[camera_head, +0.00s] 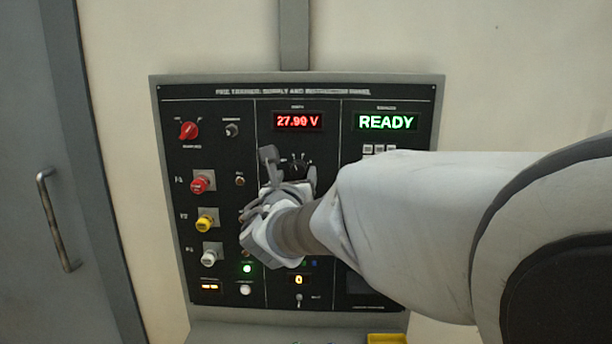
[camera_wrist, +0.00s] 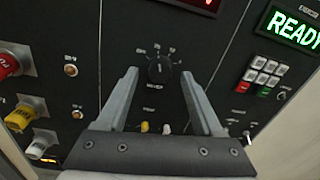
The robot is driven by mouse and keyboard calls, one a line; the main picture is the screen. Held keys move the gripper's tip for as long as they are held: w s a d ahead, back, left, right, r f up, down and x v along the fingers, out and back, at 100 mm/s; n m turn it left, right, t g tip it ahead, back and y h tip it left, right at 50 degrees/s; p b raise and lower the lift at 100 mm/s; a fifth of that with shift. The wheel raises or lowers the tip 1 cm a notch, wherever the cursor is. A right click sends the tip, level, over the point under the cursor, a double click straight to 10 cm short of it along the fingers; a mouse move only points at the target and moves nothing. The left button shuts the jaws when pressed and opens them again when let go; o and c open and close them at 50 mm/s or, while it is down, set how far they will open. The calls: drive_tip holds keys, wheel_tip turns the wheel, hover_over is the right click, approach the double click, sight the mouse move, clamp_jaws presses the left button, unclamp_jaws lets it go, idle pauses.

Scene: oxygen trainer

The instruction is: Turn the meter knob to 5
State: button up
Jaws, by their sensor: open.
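The meter knob (camera_wrist: 159,71) is a black round knob on the dark panel, with small white marks around its upper side. In the wrist view it sits between and beyond my gripper's two grey fingers (camera_wrist: 155,82), which are apart and empty. I cannot read the marks well enough to tell its setting. In the head view the knob (camera_head: 298,163) is partly covered by my gripper (camera_head: 290,168), which is in front of the panel. Whether the fingertips touch the panel is unclear. The red meter display (camera_head: 298,121) reads 27.99 V.
A green READY display (camera_head: 387,122) is at the panel's upper right. A red knob (camera_head: 189,131) and red, yellow and white plugs (camera_head: 207,223) line the left side. A keypad (camera_wrist: 266,70) is right of the knob. A grey door with a handle (camera_head: 57,220) stands left.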

drive_tip(key=shift+w, duration=0.65)
clamp_jaws()
